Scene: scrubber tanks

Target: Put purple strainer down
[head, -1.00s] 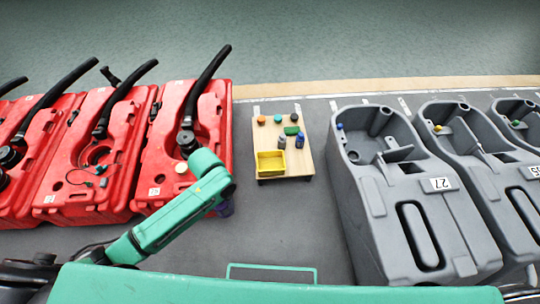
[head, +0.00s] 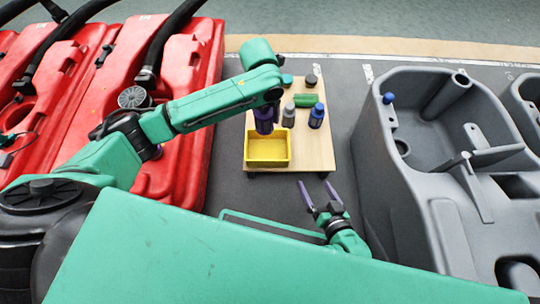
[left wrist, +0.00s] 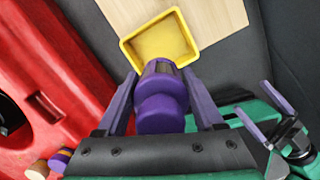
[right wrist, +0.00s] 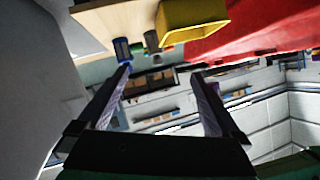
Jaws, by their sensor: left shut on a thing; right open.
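My left gripper (left wrist: 159,78) is shut on the purple strainer (left wrist: 160,108), which sits between its fingers in the left wrist view. In the head view the purple strainer (head: 264,121) hangs from my left gripper over the wooden board, at the far edge of the yellow bin (head: 267,163). Whether it touches anything below is unclear. The bin looks empty. It also shows in the left wrist view (left wrist: 128,53), just beyond the strainer.
Red tanks (head: 190,150) stand at left, grey tanks (head: 415,160) at right.

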